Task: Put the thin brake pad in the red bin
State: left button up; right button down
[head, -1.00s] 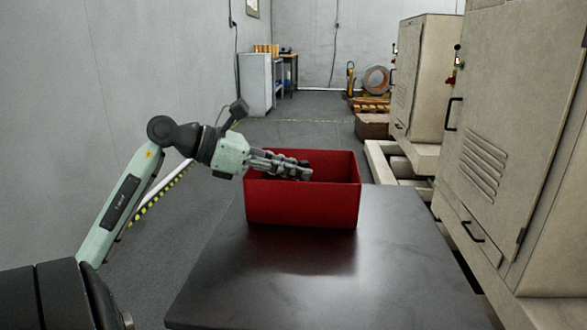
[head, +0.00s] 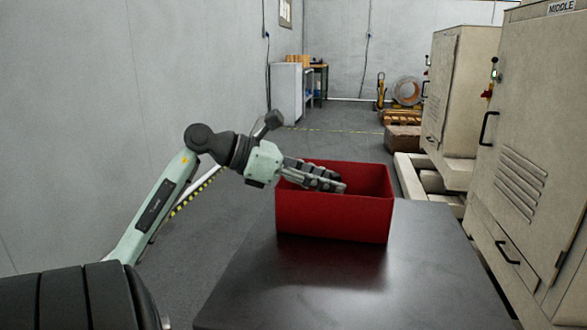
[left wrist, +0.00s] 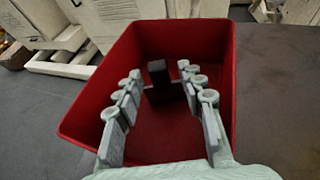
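The red bin (head: 335,217) stands on the dark table, its open top facing up. My left gripper (head: 340,187) reaches over the bin's left wall, with its fingers at the opening. In the left wrist view, the gripper (left wrist: 160,72) has its two fingers spread apart over the inside of the red bin (left wrist: 90,105). A small dark block, seemingly the thin brake pad (left wrist: 158,76), shows between the fingertips with a gap on each side. I cannot tell whether it rests on the bin floor. In the head view the bin's front wall hides it. My right gripper is out of view.
The dark table (head: 350,285) is bare in front of the bin. Beige machine cabinets (head: 520,160) line the right side. A grey wall is on the left, with floor between it and the table. A workbench and a pallet stand far back.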

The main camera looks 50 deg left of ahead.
pick_arm(q)
jog(key=v, duration=1.2)
jog(key=shift+r, duration=0.1)
